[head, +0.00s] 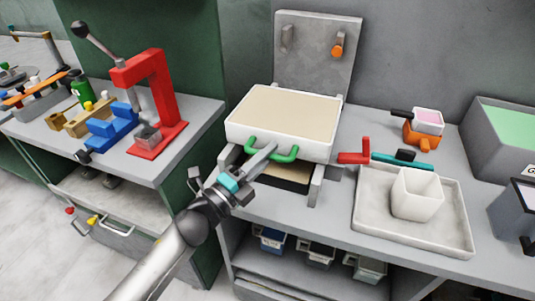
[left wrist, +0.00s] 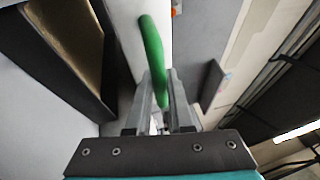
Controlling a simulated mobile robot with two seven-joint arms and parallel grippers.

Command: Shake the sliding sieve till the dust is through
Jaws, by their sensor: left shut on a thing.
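The sliding sieve (head: 240,128) is a white box on rails on the grey bench, its top filled with an even beige layer of dust (head: 285,105). A green handle (head: 290,156) sits on its front wall. In the left wrist view the green handle (left wrist: 152,50) runs between the fingers of my left gripper (left wrist: 163,95). Below the sieve's front is a dark-edged tray (head: 285,175) with a tan inside, partly hidden by my gripper. My right gripper is not in view.
A grey upright panel (head: 310,60) with an orange knob stands behind the sieve. To the right are a red and teal tool (head: 400,160) and a pale tray (head: 458,232) holding a white cup (head: 415,195). A red press (head: 155,100) stands on the left bench.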

